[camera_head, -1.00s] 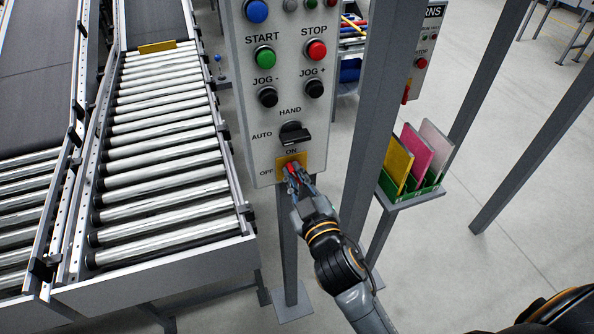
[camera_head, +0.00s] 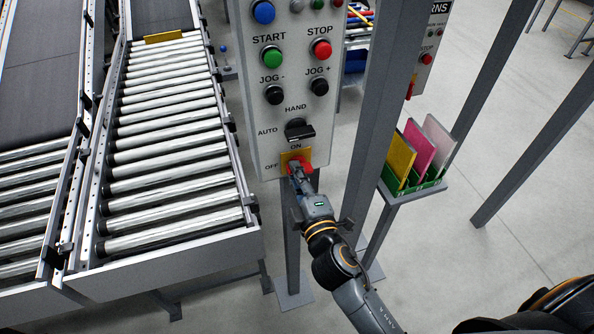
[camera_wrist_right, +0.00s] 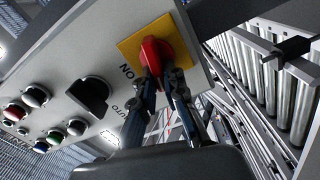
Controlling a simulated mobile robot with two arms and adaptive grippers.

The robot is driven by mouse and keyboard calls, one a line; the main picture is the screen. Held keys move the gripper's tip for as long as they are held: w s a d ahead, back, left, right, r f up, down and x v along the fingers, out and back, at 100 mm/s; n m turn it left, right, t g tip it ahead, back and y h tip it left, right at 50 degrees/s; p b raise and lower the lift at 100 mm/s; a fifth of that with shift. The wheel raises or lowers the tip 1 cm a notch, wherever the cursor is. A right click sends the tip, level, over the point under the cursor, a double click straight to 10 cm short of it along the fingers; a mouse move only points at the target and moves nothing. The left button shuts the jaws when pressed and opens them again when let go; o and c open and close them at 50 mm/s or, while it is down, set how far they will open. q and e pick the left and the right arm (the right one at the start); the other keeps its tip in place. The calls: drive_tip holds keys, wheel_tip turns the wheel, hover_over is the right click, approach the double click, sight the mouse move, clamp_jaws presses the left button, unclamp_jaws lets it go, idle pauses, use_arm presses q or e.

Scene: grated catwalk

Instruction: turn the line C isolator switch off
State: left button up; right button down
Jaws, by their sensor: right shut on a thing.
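The red isolator switch handle (camera_head: 305,168) sits on a yellow plate (camera_head: 297,154) at the bottom of a grey control panel (camera_head: 262,150). The handle's exact angle is hard to tell. My left gripper is not in view.
A black HAND/AUTO selector (camera_head: 299,129) is just above the plate, with jog, start and stop buttons higher. A roller conveyor (camera_head: 165,140) is on the left. A grey post (camera_head: 370,130) and a green rack of coloured folders (camera_head: 412,180) stand on the right.

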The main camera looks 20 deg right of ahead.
drive_tip(key=shift+f+n, duration=0.15)
drive_tip(key=shift+n, duration=0.95)
drive_tip(key=c, duration=1.4)
unclamp_jaws()
drive_tip(key=shift+a, duration=0.1)
drive_tip(key=s, duration=0.7)
drive_tip(key=shift+s, duration=0.25)
